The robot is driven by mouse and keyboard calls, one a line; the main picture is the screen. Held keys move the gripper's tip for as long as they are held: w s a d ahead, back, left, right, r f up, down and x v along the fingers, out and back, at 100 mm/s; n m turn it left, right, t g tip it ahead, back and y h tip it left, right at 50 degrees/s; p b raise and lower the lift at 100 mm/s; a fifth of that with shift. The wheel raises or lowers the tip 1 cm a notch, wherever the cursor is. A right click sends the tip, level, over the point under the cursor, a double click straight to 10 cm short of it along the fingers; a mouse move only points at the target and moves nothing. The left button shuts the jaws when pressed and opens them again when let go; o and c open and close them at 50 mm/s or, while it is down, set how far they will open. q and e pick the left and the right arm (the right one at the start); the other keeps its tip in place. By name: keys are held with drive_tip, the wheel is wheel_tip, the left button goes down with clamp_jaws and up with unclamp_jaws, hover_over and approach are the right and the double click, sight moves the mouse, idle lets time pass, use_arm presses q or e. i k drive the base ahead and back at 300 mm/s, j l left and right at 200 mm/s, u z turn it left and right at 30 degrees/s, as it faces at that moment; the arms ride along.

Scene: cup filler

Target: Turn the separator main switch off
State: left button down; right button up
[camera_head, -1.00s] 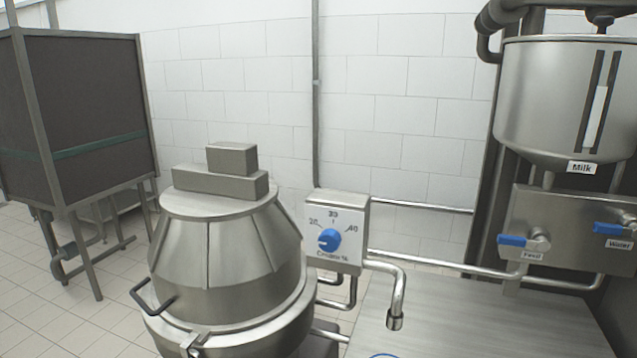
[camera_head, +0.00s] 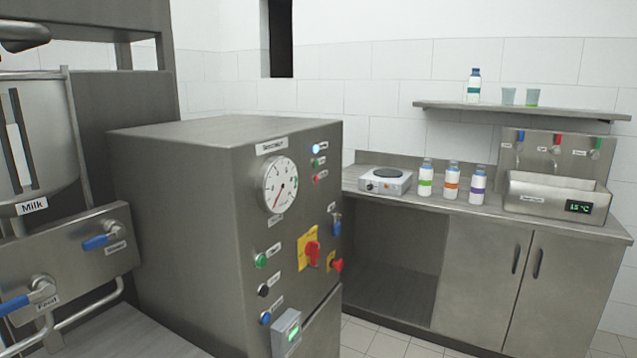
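A grey metal control cabinet (camera_head: 190,190) stands in the middle of the head view, its panel facing right. On the panel is a red rotary switch on a yellow plate (camera_head: 309,249), which looks like a main switch; its label is too small to read. A red knob (camera_head: 336,265) sits just right of it. Green (camera_head: 261,260), black (camera_head: 263,291) and blue (camera_head: 265,318) buttons are to its left and below. A round gauge (camera_head: 281,185) is above. Neither of my grippers is in view.
The milk tank (camera_head: 38,150) and blue-handled valves (camera_head: 100,240) are at the left. A counter (camera_head: 480,262) with a hot plate (camera_head: 385,181), several bottles and a sink unit (camera_head: 557,197) runs along the right. Some tiled floor (camera_head: 365,338) shows right of the cabinet.

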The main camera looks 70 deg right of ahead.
sight(312, 248)
drive_tip(key=z, duration=2.05)
